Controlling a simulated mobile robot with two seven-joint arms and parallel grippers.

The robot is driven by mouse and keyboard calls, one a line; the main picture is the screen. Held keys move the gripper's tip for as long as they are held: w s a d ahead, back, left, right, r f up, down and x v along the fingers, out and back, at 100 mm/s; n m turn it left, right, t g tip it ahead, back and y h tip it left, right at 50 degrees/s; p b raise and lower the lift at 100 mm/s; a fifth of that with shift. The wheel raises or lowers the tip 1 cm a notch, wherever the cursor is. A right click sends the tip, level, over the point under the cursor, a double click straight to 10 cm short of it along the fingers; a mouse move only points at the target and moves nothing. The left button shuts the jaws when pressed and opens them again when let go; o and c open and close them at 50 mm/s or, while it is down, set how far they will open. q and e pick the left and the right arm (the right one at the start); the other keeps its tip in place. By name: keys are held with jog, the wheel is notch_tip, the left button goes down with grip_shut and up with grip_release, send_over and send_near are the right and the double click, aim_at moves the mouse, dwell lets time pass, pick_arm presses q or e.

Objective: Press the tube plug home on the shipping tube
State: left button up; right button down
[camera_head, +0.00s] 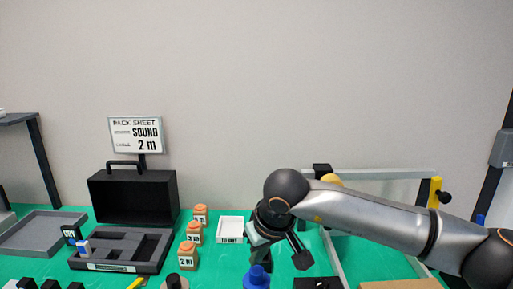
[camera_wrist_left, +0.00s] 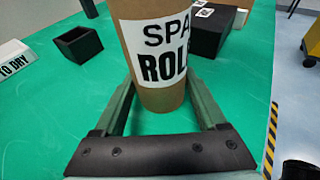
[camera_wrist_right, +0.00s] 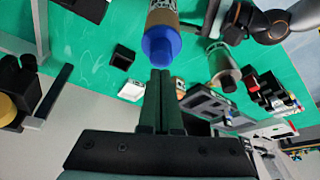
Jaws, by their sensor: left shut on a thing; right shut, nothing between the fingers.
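The shipping tube (camera_wrist_left: 155,55) is a brown cardboard cylinder with a white printed label, and it stands between the fingers of my left gripper (camera_wrist_left: 163,92), which is shut on it. The blue tube plug (camera_wrist_right: 161,46) is at the tube's end in the right wrist view. It also shows at the bottom of the head view (camera_head: 257,278). How deep it sits cannot be told. My right gripper (camera_wrist_right: 160,75) is shut and empty, its fingertips close to the plug; contact cannot be told. My left gripper is out of the head view.
A black case (camera_head: 132,197), a black compartment tray (camera_head: 155,265) and several orange-brown bottles (camera_head: 194,234) stand on the left of the green table. A white tray (camera_head: 230,230) lies behind the plug. A pack sheet sign (camera_head: 135,134) stands at the back.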

aim_at(257, 271)
pick_arm(q)
jog(key=shift+r, duration=0.1)
pick_arm(e)
jog(key=shift+f, duration=0.75)
dwell(0.5)
notch_tip(257, 271, up, 7)
dwell(0.8)
pick_arm(q)
jog(key=o, duration=0.9)
